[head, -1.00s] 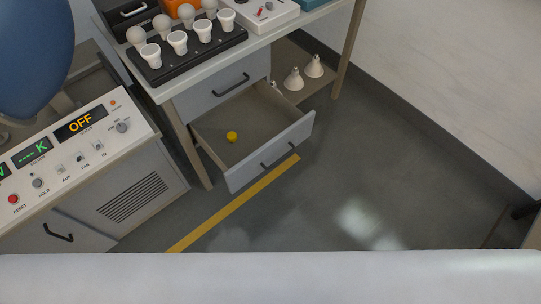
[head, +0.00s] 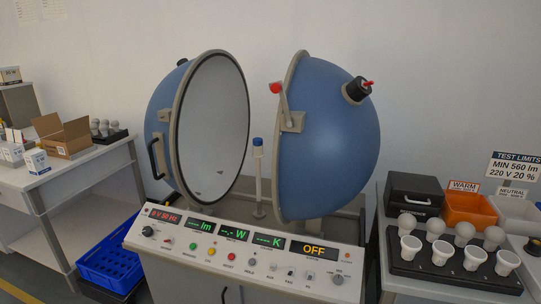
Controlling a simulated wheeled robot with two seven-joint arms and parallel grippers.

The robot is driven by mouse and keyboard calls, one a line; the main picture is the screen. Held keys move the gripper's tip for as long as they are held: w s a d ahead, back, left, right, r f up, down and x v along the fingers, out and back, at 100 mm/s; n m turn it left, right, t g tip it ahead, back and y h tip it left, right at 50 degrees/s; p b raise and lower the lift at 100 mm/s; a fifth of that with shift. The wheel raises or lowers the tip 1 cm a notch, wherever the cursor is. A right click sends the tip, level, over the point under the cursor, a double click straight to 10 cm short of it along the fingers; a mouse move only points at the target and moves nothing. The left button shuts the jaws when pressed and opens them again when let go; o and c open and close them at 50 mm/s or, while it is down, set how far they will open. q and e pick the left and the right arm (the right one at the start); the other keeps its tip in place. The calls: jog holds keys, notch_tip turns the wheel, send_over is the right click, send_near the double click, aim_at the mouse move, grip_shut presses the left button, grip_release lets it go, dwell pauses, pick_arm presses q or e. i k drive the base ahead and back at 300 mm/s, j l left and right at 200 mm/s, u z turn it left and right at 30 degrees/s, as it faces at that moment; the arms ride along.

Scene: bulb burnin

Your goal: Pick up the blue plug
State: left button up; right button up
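A small blue piece (head: 257,142) sits at the top of a slim white post (head: 258,180) between the two open halves of a big blue sphere. It is the only small blue part I see, and I cannot tell for sure whether it is the blue plug. The left half (head: 219,125) shows its pale inside, and the right half (head: 330,140) shows its blue outside. Neither of my grippers is in view.
A control console (head: 250,265) with an OFF display stands below the sphere. At right, a bench holds a black bulb rack (head: 450,272), an orange bin (head: 468,210) and a black case (head: 412,194).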

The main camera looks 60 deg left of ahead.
aim_at(256, 141)
jog(key=u, duration=1.9)
